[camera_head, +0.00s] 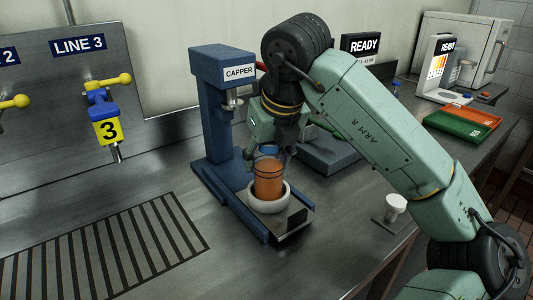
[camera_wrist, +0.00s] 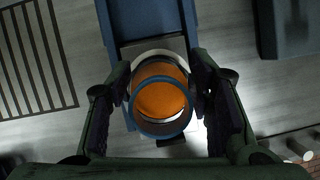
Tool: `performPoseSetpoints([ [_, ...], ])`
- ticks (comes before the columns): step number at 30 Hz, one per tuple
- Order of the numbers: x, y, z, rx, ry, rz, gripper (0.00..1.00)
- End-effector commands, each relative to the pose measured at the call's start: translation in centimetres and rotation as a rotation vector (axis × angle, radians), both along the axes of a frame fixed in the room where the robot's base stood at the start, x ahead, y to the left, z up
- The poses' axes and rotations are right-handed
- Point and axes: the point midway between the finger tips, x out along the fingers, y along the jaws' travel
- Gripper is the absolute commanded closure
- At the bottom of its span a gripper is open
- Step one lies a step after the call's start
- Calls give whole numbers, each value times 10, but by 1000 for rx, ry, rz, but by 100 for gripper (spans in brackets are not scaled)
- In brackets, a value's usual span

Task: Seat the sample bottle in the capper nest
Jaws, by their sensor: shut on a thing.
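The sample bottle (camera_head: 268,180) is clear with orange liquid and a blue rim. It stands roughly upright, its lower end inside the white ring of the capper nest (camera_head: 267,205). The ring hides its base, so I cannot tell if it touches the bottom. In the wrist view the bottle (camera_wrist: 160,105) is seen from above, open-topped, with the pale nest ring (camera_wrist: 152,56) partly showing behind it. My gripper (camera_head: 270,148) is above the nest, its fingers on either side of the bottle, shut on it; the gripper also shows in the wrist view (camera_wrist: 163,82).
The blue capper (camera_head: 208,110) rises behind and left of the nest, its metal head (camera_head: 232,100) close to my gripper. A dark blue-grey block (camera_head: 328,155) is at right, and a small white cup (camera_head: 396,207) nearer the edge. A slotted drain (camera_head: 100,255) lies left.

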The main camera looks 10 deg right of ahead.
Motion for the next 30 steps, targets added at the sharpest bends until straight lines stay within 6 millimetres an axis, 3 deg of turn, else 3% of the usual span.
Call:
performPoseSetpoints([
  [7, 0, 0, -4, 1, -1, -1, 88],
  [8, 0, 0, -4, 0, 0, -1, 52],
  [16, 0, 0, -3, 1, 0, -1, 34],
  [30, -3, -1, 7, 0, -1, -2, 33],
])
